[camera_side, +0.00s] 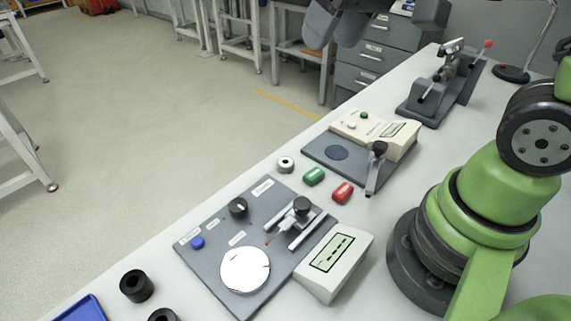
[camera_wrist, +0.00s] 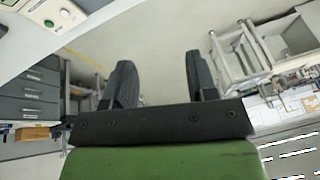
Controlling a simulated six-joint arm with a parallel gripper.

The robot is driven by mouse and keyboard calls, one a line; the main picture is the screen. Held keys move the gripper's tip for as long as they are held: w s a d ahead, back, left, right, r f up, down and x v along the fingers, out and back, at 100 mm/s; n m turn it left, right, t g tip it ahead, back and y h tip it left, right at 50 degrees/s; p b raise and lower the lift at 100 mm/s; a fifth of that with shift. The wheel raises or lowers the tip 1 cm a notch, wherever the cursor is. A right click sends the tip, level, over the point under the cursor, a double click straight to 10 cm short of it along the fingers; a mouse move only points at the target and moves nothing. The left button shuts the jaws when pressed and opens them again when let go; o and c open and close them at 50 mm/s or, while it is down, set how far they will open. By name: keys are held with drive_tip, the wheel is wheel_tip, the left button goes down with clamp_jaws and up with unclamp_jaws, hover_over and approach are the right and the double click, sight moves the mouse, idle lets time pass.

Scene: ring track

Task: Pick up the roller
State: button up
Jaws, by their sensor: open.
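My gripper (camera_wrist: 160,74) is open and empty in the wrist view, its two dark fingers spread wide. In the side view, dark parts that look like its fingers show at the top edge, high above and away from the bench. No part is plainly marked as the roller. A small silver ring-shaped part (camera_side: 286,164) stands on the white bench left of a green piece (camera_side: 313,176) and a red piece (camera_side: 342,192). Black hollow cylinders (camera_side: 136,285) stand at the bench's front left, one cut by the frame edge. I cannot tell which is the roller.
A grey plate (camera_side: 213,238) with a white disc (camera_side: 245,270), knobs and a display box (camera_side: 333,262) lies at the front. Behind are a second instrument (camera_side: 375,134) and a lever fixture (camera_side: 444,88). A blue tray (camera_side: 82,309) sits bottom left.

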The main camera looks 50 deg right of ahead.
drive_tip(key=w+d+f+n+g, duration=0.1)
drive_tip(key=w+f+n+g, duration=0.15)
drive_tip(key=w+f, duration=0.75)
drive_tip(key=g+h, duration=0.1)
drive_tip(key=g, duration=0.1)
hover_over(285, 161)
drive_tip(key=shift+n, duration=0.45)
drive_tip(key=f, duration=1.3)
drive_tip(key=shift+w+a+f, duration=0.1)
drive_tip(key=shift+w+f, duration=0.05)
drive_tip(key=shift+w, duration=0.1)
drive_tip(key=shift+s+f, duration=0.15)
drive_tip(key=shift+f, duration=1.2)
drive_tip(key=shift+s+f, duration=0.15)
drive_tip(key=shift+f, duration=1.2)
drive_tip(key=c, duration=0.8)
